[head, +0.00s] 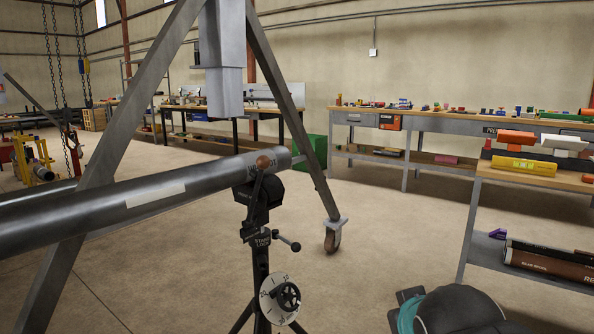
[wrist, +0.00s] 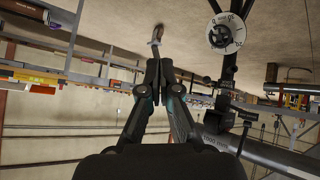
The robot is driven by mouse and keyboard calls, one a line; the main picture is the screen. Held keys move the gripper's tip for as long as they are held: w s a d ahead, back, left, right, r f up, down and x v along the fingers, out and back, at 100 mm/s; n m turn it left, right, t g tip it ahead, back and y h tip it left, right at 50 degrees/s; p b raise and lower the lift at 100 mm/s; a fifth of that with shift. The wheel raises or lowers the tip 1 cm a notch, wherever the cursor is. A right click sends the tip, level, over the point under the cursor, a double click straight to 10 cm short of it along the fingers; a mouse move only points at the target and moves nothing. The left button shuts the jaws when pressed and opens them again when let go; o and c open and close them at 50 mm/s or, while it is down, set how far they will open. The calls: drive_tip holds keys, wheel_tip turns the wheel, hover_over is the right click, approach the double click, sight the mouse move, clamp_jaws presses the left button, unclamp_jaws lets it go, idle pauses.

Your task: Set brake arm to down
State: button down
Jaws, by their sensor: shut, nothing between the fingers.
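The pipe stand (head: 261,262) stands upright at the centre of the head view, under the end of a long grey pipe (head: 160,192). A thin dark lever with a brown ball knob (head: 263,162) rises at the stand's head, its knob in front of the pipe. It looks like the brake arm and points up. A side handle (head: 288,244) sits by a label reading STAND, and a white dial (head: 280,298) is below. In the wrist view, which looks inverted, my gripper (wrist: 158,68) is shut and empty. The stand (wrist: 226,75) is right of it, apart from the fingers.
A grey A-frame leg on a caster (head: 332,236) stands behind the stand. Workbenches (head: 430,118) with small items line the back wall, and a shelf bench (head: 535,178) is at the right.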

drive_tip(key=w+r+n+t+y+b, duration=0.1)
drive_tip(key=w+r+n+t+y, duration=0.3)
drive_tip(key=w+r+n+t, duration=1.1)
drive_tip(key=w+a+r+n+g+y+b, duration=0.1)
drive_tip(key=w+a+r+n+g+y, duration=0.5)
drive_tip(key=r+n+g+y, duration=0.45)
drive_tip(key=s+a+f+n+g+y+b, duration=0.1)
drive_tip(key=s+f+n+g+y, duration=0.55)
drive_tip(key=f+n+g, duration=0.35)
drive_tip(key=w+a+r, duration=0.2)
drive_tip(key=a, duration=0.4)
drive_tip(key=w+a+r+m+p, duration=0.1)
drive_tip(key=w+a+r, duration=0.2)
drive_tip(key=a, duration=0.3)
drive_tip(key=shift+g, duration=0.45)
